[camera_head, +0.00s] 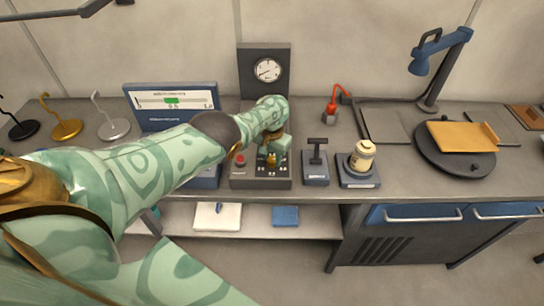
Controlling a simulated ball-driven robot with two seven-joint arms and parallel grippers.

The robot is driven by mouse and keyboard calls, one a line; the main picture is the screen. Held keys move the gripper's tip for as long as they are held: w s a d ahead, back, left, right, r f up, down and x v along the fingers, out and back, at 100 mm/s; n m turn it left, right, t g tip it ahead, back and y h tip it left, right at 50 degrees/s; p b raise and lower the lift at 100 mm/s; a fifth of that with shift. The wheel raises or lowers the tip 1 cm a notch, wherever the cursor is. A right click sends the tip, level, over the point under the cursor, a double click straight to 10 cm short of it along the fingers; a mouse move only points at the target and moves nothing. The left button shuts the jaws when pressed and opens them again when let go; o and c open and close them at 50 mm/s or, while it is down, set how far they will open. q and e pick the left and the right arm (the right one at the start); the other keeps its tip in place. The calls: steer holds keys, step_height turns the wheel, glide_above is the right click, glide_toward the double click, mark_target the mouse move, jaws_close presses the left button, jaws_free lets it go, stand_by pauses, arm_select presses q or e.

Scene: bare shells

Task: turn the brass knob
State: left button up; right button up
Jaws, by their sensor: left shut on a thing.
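The brass knob (271,160) sits on the dark control panel (262,183) in the middle of the bench, below a round dial gauge (268,70). My left gripper (272,153) comes down over the knob from above and is shut on it. The gripper hides much of the knob and the panel's upper part. A red button (239,161) shows on the panel just left of the knob. My right gripper is not in view.
A blue-framed meter (172,104) stands behind my left forearm. Right of the panel are a black lever (316,158), a cream jar (362,155) on a base, a red-cabled part (332,112) and a dark turntable (452,160). Several hooked stands (66,128) are at the left.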

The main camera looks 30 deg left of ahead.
arm_select(q)
steer(key=m, duration=0.3)
steer(key=shift+m, duration=0.3)
steer(key=m, duration=0.4)
steer(key=shift+w+m, duration=0.1)
steer(key=shift+m, duration=0.2)
steer(key=m, duration=1.2)
steer(key=shift+m, duration=0.3)
steer(key=m, duration=0.3)
steer(key=shift+m, duration=0.4)
steer(key=m, duration=0.4)
steer(key=shift+m+b, duration=0.3)
steer(key=shift+m, duration=1.7)
